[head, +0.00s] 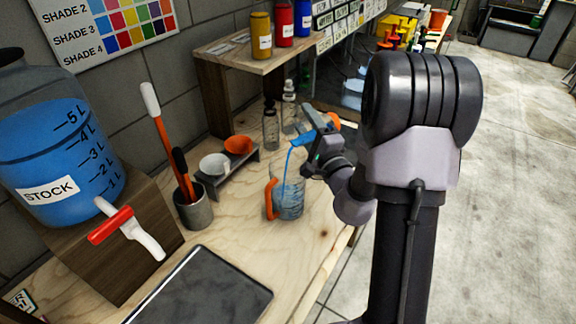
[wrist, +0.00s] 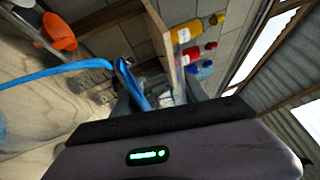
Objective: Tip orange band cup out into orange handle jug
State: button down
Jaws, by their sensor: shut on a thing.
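The orange handle jug (head: 291,199) stands upright on the wooden bench in the head view, clear-walled, with its orange handle on the left side and some blue liquid in it. My gripper (head: 322,138) is above and to the right of the jug, shut on the orange band cup (head: 304,139). The cup is tipped over, and a blue stream runs from its mouth down into the jug. In the wrist view the cup (wrist: 136,88) holds blue liquid and the stream runs off to the left. Much of the cup is hidden by my gripper.
A small rack with a white bowl (head: 214,164) and an orange bowl (head: 238,145) stands left of the jug. Clear bottles (head: 271,128) stand behind. A pot of tools (head: 193,208), a blue stock tank (head: 58,150) and a dark tray (head: 200,290) are further left and in front.

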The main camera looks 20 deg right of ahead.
jog(key=shift+s+a+r+n+t+y+b, duration=0.1)
jog(key=shift+a+r+n+t+y+b, duration=0.2)
jog(key=shift+n+b, duration=0.65)
jog(key=shift+a+r+n+y+b, duration=0.1)
jog(key=shift+r+n+b, duration=0.25)
jog(key=shift+n+b, duration=0.6)
dwell(0.6)
jog(key=shift+a+f+n+y, duration=0.3)
jog(key=shift+a+f+n, duration=0.05)
jog(key=shift+n, duration=0.45)
dwell(0.5)
jog(key=shift+s+a+r+n+y, duration=0.1)
jog(key=shift+a+r+n+y, duration=0.2)
jog(key=shift+n, duration=0.45)
jog(key=shift+s+a+r+n+y, duration=0.1)
jog(key=shift+a+n+y, duration=0.2)
jog(key=shift+n, duration=0.5)
jog(key=shift+s+a+r+n+y, duration=0.1)
jog(key=shift+a+r+n+y, duration=0.25)
jog(key=shift+n, duration=0.4)
dwell(0.5)
jog(key=shift+a+f+n+y, duration=0.35)
jog(key=shift+f+n, duration=0.4)
jog(key=shift+n, duration=0.35)
dwell(0.3)
